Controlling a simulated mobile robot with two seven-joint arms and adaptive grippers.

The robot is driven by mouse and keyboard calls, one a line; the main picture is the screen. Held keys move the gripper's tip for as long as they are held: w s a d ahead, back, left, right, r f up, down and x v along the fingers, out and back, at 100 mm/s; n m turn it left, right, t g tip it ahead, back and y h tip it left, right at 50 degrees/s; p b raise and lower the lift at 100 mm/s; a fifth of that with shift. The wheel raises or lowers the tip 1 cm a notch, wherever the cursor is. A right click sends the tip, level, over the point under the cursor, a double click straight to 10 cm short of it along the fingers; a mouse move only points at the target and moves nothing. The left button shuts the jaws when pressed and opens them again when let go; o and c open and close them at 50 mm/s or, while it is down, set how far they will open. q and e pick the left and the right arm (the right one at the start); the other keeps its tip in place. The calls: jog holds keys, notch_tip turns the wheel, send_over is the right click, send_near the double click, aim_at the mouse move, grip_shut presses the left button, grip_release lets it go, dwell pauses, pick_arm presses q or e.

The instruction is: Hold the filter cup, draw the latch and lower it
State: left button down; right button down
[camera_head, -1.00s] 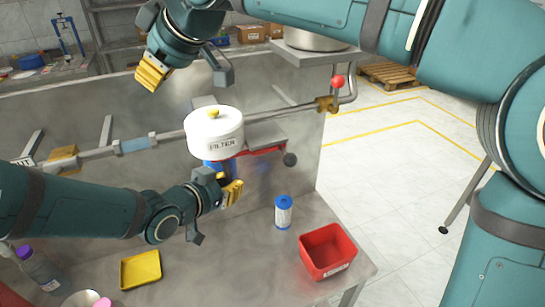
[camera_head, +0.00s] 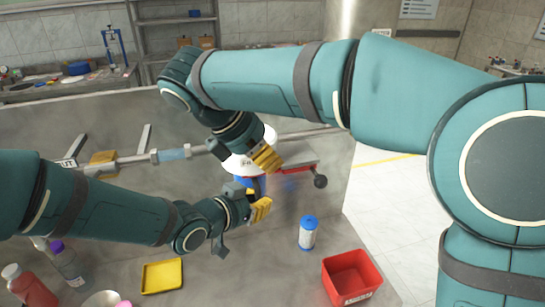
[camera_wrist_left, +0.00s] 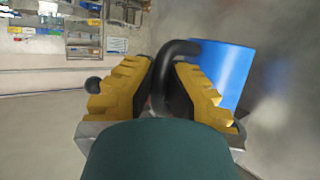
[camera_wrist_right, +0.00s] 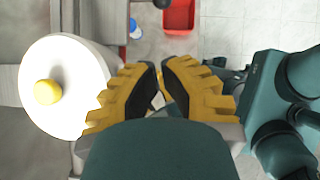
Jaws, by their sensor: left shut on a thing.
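The white filter head (camera_head: 240,168) with a yellow knob (camera_wrist_right: 47,92) is on the pipe, partly hidden by my right gripper in the head view. The blue filter cup (camera_head: 251,184) is under it and also shows in the left wrist view (camera_wrist_left: 228,72). My left gripper (camera_head: 260,207) is shut on the cup's black handle (camera_wrist_left: 178,48). The red latch (camera_head: 296,169) runs to the right below the head. My right gripper (camera_head: 268,158) is nearly closed, with only a narrow gap between its fingers, and empty, beside the white head.
A blue-and-white cartridge (camera_head: 308,233) stands on the bench, left of a red bin (camera_head: 352,277). A yellow tray (camera_head: 162,276) lies at front left. Bottles (camera_head: 68,264) stand at the left edge. A black knob (camera_head: 320,181) sticks out at right.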

aim_at(323, 176)
jog(key=d+r+x, duration=0.1)
jog(key=x, duration=0.9)
jog(key=shift+w+d+f, duration=0.2)
jog(key=shift+w+d, duration=0.2)
jog(key=shift+d, duration=0.15)
jog(key=w+d, duration=0.1)
jog(key=d, duration=0.7)
jog(key=shift+w, duration=0.25)
jog(key=a, duration=0.1)
jog(key=a+r, duration=0.1)
jog(key=s+a, duration=0.1)
jog(key=shift+s+a+r, duration=0.15)
jog(key=shift+a+r, duration=0.25)
jog(key=v, duration=0.9)
jog(key=shift+r, duration=0.25)
